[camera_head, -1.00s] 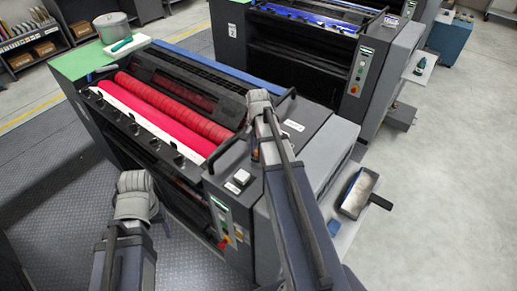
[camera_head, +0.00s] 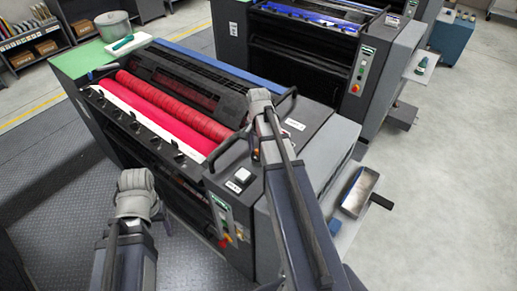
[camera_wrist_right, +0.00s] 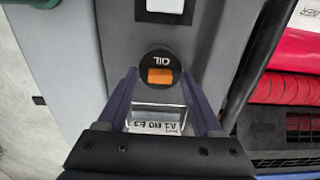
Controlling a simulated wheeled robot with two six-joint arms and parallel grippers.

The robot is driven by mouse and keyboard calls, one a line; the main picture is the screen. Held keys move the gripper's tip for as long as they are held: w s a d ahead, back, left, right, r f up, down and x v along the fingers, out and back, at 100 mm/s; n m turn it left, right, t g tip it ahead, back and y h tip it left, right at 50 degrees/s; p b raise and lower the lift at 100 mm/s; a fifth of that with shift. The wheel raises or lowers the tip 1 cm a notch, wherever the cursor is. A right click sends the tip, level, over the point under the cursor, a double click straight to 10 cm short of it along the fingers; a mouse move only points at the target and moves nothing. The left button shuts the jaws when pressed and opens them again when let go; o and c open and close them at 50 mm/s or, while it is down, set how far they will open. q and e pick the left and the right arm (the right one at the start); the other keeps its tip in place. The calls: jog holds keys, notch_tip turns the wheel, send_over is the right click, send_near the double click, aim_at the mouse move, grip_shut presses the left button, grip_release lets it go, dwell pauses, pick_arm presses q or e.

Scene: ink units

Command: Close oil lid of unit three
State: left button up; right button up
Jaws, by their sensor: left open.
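The near unit (camera_head: 312,128), with red rollers, fills the middle of the head view. In the right wrist view, a round black oil part (camera_wrist_right: 159,59) marked OIL has an orange square (camera_wrist_right: 160,76) at its centre. A grey metallic flap or frame (camera_wrist_right: 157,112) lies just below it; I cannot tell whether this is the lid. My right gripper (camera_wrist_right: 158,82) is open, its fingers apart on either side of the orange square; contact cannot be judged.
A second unit (camera_head: 300,45) with blue ink stands behind. A black handle bar (camera_wrist_right: 258,62) runs close to the right gripper's right side. A tray (camera_head: 370,183) sits on the shelf at right. Clear floor (camera_head: 450,180) lies on the far right.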

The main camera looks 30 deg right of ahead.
jog(key=shift+r, duration=0.1)
notch_tip(320, 180, up, 8)
jog(key=p, duration=0.8)
jog(key=shift+f, duration=0.2)
